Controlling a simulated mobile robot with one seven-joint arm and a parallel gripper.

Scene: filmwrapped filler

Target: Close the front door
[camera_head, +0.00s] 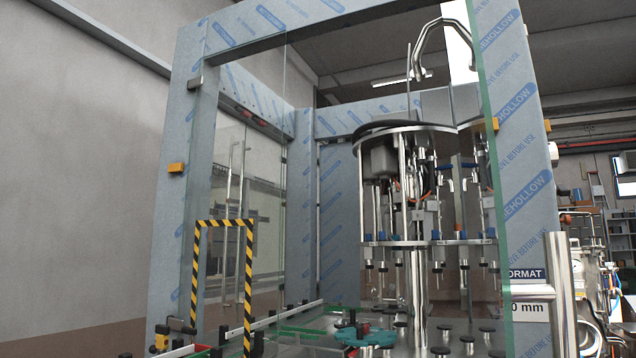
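The filler machine's front frame (525,150) is wrapped in printed blue-white film and stands close in front of me. A clear glass panel with a thick green edge (492,150) runs down the right side of the front opening. I take it for the front door, but its exact angle is hard to tell through the clear glass. A thick vertical steel bar (562,300), possibly a handle, stands at the lower right. Another glass edge (285,150) shows left of the middle. My gripper is not in view.
Inside stands the steel filling carousel (418,240) with several nozzles. A yellow-black striped frame (249,280) stands at the lower left. A side glass door with long handles (232,170) is behind it. Shelves and steel equipment (590,285) are at the right.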

